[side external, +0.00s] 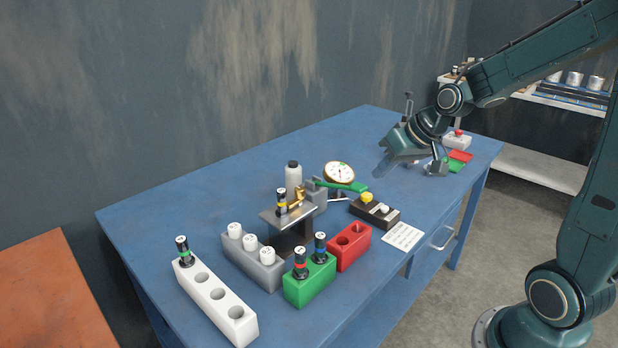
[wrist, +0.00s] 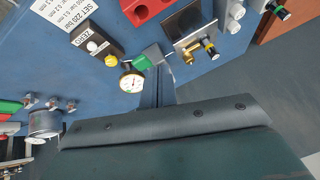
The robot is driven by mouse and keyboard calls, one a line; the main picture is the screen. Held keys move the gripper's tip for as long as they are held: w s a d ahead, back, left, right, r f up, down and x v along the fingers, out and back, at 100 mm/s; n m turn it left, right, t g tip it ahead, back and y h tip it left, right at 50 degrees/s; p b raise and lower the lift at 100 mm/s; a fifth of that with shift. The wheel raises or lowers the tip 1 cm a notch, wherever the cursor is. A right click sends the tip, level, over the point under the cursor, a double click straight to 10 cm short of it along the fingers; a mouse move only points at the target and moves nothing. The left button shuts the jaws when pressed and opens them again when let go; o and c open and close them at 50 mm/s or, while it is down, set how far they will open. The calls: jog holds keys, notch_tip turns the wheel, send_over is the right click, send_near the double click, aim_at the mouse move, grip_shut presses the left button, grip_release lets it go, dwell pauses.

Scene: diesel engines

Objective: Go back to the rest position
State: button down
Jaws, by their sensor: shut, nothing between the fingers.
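My gripper (side external: 384,170) is above the far right part of the blue table (side external: 340,130) in the side view, at the end of the teal arm. Its fingers are shut and empty, and it appears clear of the parts around it. In the wrist view the narrow fingers (wrist: 156,92) point up the picture from a dark housing, near the gauge. Exact height above the table cannot be told.
Near the table's middle stand a dial gauge (side external: 339,173), a test stand with a yellow-banded injector (side external: 282,202) and a button box (side external: 374,209). White (side external: 215,297), grey (side external: 252,262), green (side external: 310,282) and red (side external: 349,247) blocks sit in front. Shelves (side external: 560,95) stand behind right.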

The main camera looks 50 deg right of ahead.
jog(key=s+a+r+n, duration=0.1)
jog(key=s+a+r, duration=0.1)
jog(key=s, duration=0.4)
jog(key=s+a+r+n, duration=0.1)
jog(key=s+a+r, duration=0.1)
jog(key=s+a, duration=0.2)
jog(key=s+a+r+n+g+h, duration=0.1)
jog(key=s+a+r, duration=0.2)
jog(key=s, duration=0.5)
jog(key=shift+s+a, duration=0.35)
jog(key=shift+a, duration=0.1)
